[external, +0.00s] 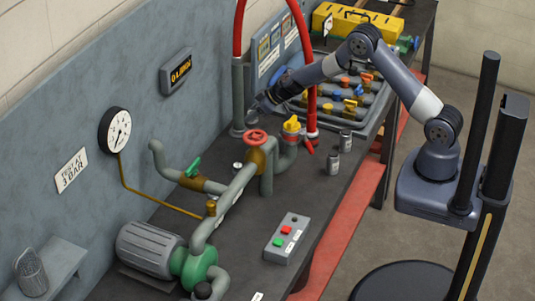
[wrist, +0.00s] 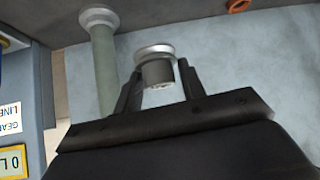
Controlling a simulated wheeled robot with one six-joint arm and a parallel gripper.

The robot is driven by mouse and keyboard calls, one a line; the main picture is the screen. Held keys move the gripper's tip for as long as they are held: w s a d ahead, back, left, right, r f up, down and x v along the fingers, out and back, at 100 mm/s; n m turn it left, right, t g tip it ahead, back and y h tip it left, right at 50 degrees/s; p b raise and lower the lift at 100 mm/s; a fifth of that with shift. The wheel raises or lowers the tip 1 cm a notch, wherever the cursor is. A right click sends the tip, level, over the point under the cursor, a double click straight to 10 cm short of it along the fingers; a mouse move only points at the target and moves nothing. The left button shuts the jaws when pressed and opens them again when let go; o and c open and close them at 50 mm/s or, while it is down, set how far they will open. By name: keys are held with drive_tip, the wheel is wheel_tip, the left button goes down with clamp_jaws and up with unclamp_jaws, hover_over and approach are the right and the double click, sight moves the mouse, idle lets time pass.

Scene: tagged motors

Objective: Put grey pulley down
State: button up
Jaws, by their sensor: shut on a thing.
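The grey pulley (wrist: 157,66) is a short cylinder with a wider, paler rim, and it sits between my gripper's two dark fingers in the wrist view. My gripper (wrist: 158,80) is shut on it. In the external view my gripper (external: 261,102) is at the back of the bench, close beside the upright grey-green pipe (external: 238,92).
The dark bench (external: 318,192) carries a green motor pump (external: 195,265), pipes with a red handwheel (external: 256,136), two small grey cylinders (external: 333,164) and a button box (external: 287,238). A tray of coloured valves (external: 345,105) lies under my arm. A yellow toolbox (external: 357,22) stands behind.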

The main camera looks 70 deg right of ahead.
wheel_tip(320, 180, down, 10)
drive_tip(key=shift+f+b, duration=0.2)
drive_tip(key=shift+b, duration=1)
drive_tip(key=shift+f+b, duration=1)
drive_tip(key=shift+f, duration=1)
drive_tip(key=shift+f, duration=0.1)
drive_tip(key=shift+f, duration=0.1)
drive_tip(key=o, duration=1.1)
drive_tip(key=shift+c, duration=0.2)
